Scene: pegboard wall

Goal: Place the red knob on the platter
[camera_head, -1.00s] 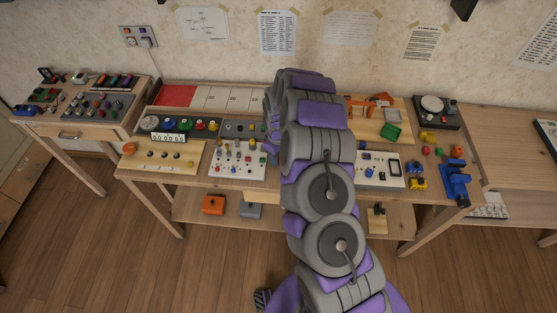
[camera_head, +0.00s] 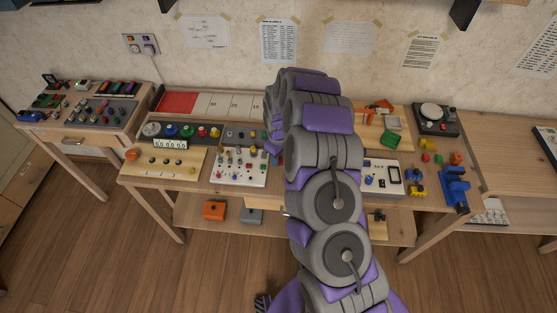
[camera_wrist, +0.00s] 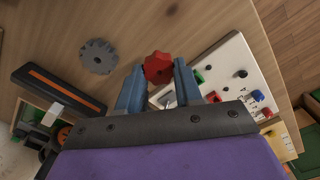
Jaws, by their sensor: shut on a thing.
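The red knob (camera_wrist: 158,67), with a lobed edge, is between the blue fingertips of my gripper (camera_wrist: 158,75) in the wrist view. My gripper is shut on it and holds it over the wooden bench. In the head view my arm hides the gripper and the held knob. A pale round disc (camera_head: 431,111) on a dark box stands at the back right of the bench; it looks like the platter. A grey toothed disc (camera_wrist: 98,56) lies on wood in the wrist view, apart from the knob.
A white panel with small controls (camera_wrist: 240,75) is close right of the fingers in the wrist view. A black bar with an orange stripe (camera_wrist: 55,90) is at left.

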